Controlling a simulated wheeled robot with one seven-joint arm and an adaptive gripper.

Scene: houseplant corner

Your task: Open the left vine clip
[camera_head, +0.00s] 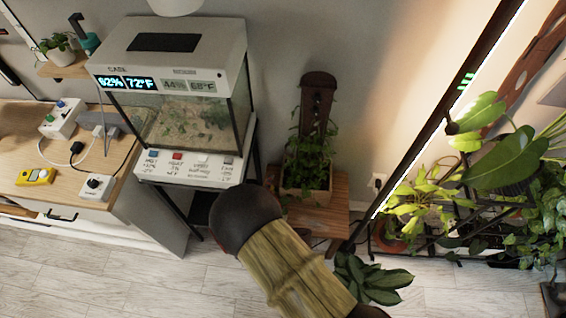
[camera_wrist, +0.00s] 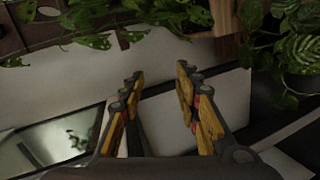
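A vine plant (camera_head: 308,165) grows in a wooden planter (camera_head: 303,196) in the head view. A dark brown upright board (camera_head: 318,92) with small dark fittings stands behind it. The fittings are too small to tell which is the left vine clip, or whether it is open. In the wrist view, vine leaves (camera_wrist: 84,18) hang along the top edge. My gripper (camera_wrist: 160,70) is open and empty, its yellow-padded fingers apart and pointing toward the leaves. Its fingers are not seen in the head view, where my arm fills the lower middle.
A terrarium (camera_head: 188,122) on a stand is left of the vine, with a row of labelled buttons (camera_head: 190,165) below. A wooden stool (camera_head: 330,218) bears the planter. Potted plants (camera_head: 430,205) and a lit dark frame crowd the right. Open floor (camera_head: 215,285) lies in front.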

